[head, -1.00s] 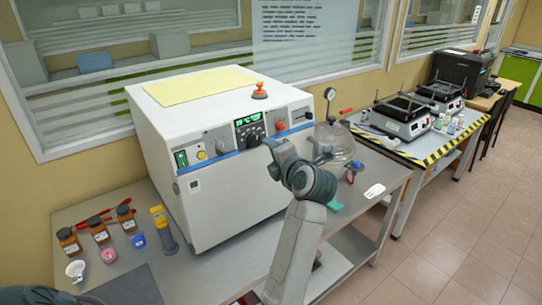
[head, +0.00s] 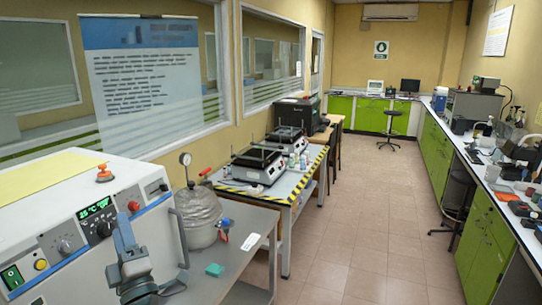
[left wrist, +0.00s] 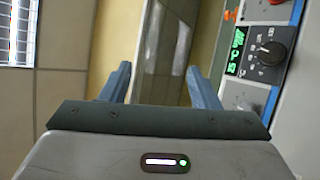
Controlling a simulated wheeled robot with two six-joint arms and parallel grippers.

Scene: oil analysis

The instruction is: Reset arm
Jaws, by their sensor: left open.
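My left gripper (head: 122,248) is low in the head view, in front of the white oven-like machine (head: 60,225). In the left wrist view its two blue fingers (left wrist: 160,85) stand wide apart with nothing between them. The machine's panel with a green display and a black knob shows at the right of that view. My right gripper is in neither current view.
A striped-edge table (head: 285,190) holds two devices farther back. The tiled aisle (head: 360,230) is clear.

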